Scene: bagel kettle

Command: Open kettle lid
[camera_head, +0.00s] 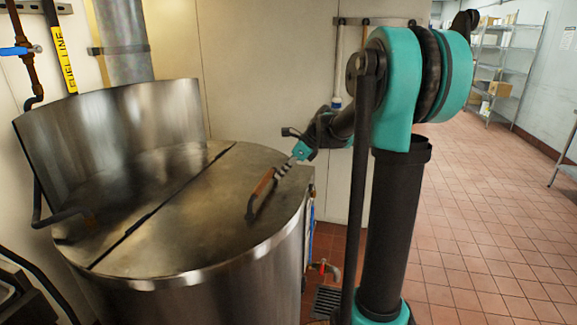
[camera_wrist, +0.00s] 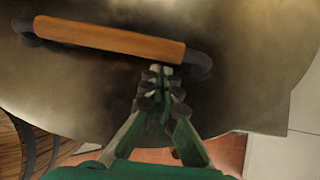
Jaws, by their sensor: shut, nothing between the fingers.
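The kettle (camera_head: 185,275) is a large round steel vessel at the left in the head view. Its flat lid (camera_head: 200,225) is down, with a dark seam across the middle. A wooden handle (camera_head: 262,184) with dark ends stands on the lid's right half; it also shows across the top of the wrist view (camera_wrist: 110,38). My gripper (camera_head: 287,167) is at the handle's far end, above the lid's right edge. In the wrist view my gripper (camera_wrist: 160,72) is shut and empty, its tips just below the handle's right part. I cannot tell whether they touch it.
A curved steel back panel (camera_head: 110,125) rises behind the kettle. A pipe with a blue valve (camera_head: 14,51) runs at the left wall. A red valve (camera_head: 323,267) sticks out low beside the kettle. The tiled floor (camera_head: 490,230) is clear at the right, before a wire shelf (camera_head: 500,75).

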